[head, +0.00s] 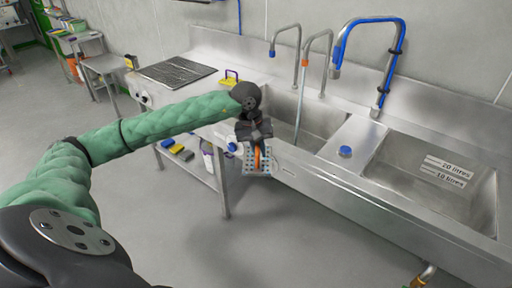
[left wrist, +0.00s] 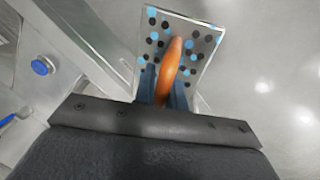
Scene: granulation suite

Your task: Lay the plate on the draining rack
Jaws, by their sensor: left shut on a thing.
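The plate (head: 266,167) is a pale perforated sheet with an orange handle. My left gripper (head: 257,146) is shut on the handle, and the plate hangs below it in front of the sink's front edge, over the floor. In the left wrist view the plate (left wrist: 204,42) stands out beyond the fingers (left wrist: 166,84), with the orange handle between them. The draining rack (head: 177,72) is a dark ribbed panel on the steel counter, up and left of the gripper, apart from the plate. My right gripper is not in view.
Two steel basins (head: 435,165) lie right of the gripper, with tall taps (head: 385,75) behind. A yellow item (head: 231,82) sits on the counter between rack and basin. A low shelf (head: 200,172) below holds coloured items. The rack's top looks clear.

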